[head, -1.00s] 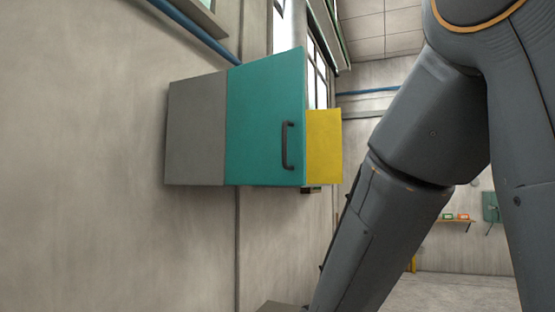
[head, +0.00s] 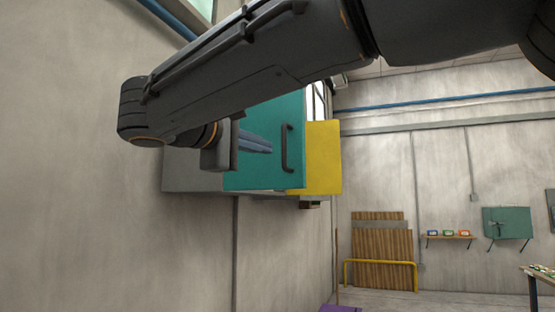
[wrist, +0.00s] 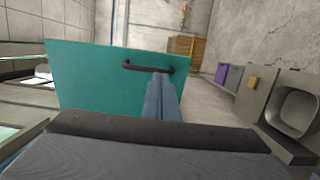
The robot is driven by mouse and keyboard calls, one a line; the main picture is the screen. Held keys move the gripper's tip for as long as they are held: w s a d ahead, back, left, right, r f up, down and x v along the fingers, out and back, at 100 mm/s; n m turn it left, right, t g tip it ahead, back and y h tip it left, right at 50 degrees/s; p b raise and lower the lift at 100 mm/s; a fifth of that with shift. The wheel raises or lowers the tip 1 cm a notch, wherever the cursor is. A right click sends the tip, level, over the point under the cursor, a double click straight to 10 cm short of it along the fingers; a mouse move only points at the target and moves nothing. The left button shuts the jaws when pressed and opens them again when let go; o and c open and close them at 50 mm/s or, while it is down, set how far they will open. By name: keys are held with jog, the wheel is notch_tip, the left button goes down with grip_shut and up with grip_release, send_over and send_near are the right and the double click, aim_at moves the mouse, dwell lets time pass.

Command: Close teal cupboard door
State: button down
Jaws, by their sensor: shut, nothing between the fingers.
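The teal cupboard door (head: 262,175) is on the wall cupboard in the head view and stands swung out from it, its right edge nearest the camera. Its dark handle (head: 287,148) is near that right edge. My gripper (head: 270,146) is shut and empty, its fingers in front of the outer teal face, pointing towards the handle. In the wrist view the teal door (wrist: 95,85) fills the upper middle, and the fingertips (wrist: 160,76) are just below the handle (wrist: 148,67). Whether they touch the door cannot be told. My arm hides the door's upper part.
The grey cupboard side (head: 188,180) is left of the door, and a yellow panel (head: 322,160) is to its right. A blue pipe (head: 170,20) runs along the wall above. The space below the cupboard looks clear. Wooden boards (head: 380,250) and a yellow rail stand at the far wall.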

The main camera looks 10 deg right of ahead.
aim_at(298, 159)
jog(key=p+x, duration=0.4)
jog(key=x, duration=0.8)
jog(key=shift+w+d+f+p, duration=0.1)
jog(key=shift+w+d+p, duration=0.05)
jog(key=shift+d+p, duration=0.2)
jog(key=shift+w+d, duration=0.15)
jog(key=shift+w, duration=0.15)
jog(key=shift+f, duration=0.1)
